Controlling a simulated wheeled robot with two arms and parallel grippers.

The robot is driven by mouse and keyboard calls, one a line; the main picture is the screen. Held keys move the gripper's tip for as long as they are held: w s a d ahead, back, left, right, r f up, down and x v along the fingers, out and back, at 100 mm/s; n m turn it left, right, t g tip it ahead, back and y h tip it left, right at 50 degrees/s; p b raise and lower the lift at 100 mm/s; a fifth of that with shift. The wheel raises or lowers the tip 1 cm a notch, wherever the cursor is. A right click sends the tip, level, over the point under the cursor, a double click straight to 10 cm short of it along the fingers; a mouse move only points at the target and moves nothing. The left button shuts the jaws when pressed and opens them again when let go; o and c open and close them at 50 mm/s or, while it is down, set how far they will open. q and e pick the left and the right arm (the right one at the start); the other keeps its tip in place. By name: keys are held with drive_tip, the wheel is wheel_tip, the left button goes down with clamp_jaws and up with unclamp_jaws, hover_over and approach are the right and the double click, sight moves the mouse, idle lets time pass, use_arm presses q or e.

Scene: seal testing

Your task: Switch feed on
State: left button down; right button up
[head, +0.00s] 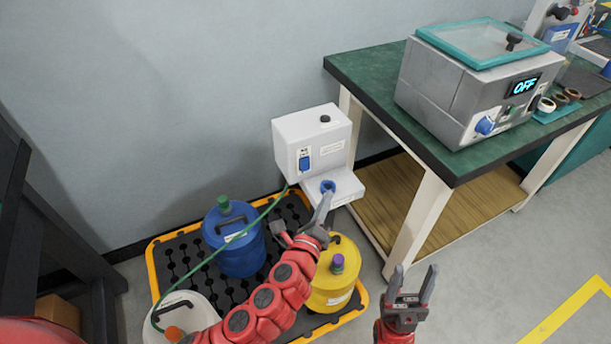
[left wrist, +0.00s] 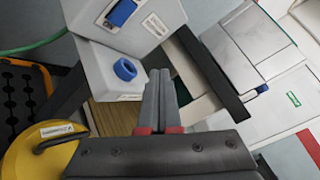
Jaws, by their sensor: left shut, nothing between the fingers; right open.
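A white feed box (head: 312,140) stands against the wall with a blue rocker switch (head: 305,162) on its front. Its lower ledge carries a round blue knob (head: 328,186). In the left wrist view the switch (left wrist: 122,12) and the knob (left wrist: 125,69) both show. My left gripper (head: 325,200) is shut and empty, its tips close to the knob in the head view; the left wrist view shows the shut fingertips (left wrist: 160,75) to the right of the knob, and I cannot tell if they touch. My right gripper (head: 413,278) is open and empty at the front.
A green-topped table (head: 370,90) holds a grey machine (head: 440,95) whose display reads OFF. A black tray with a yellow rim (head: 152,262) holds a blue jug (head: 236,250), a yellow jug (head: 325,285) and a white jug (head: 190,312). A green hose (head: 245,232) runs from the box.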

sight(305, 164)
use_arm(q)
drive_tip(key=shift+a+y, duration=0.1)
drive_tip(key=shift+y, duration=0.2)
drive_tip(key=shift+w, duration=0.15)
drive_tip(key=w+a+f+p, duration=0.1)
drive_tip(key=w+a, duration=0.3)
drive_tip(key=w, duration=0.3)
drive_tip(key=shift+w+a, duration=0.2)
idle(2.1)
drive_tip(key=shift+w+a, duration=0.15)
drive_tip(key=shift+w, duration=0.2)
drive_tip(key=shift+w+a, duration=0.2)
drive_tip(key=shift+w, duration=0.05)
idle(0.5)
drive_tip(key=shift+s+d, duration=0.1)
drive_tip(key=shift+s, duration=0.05)
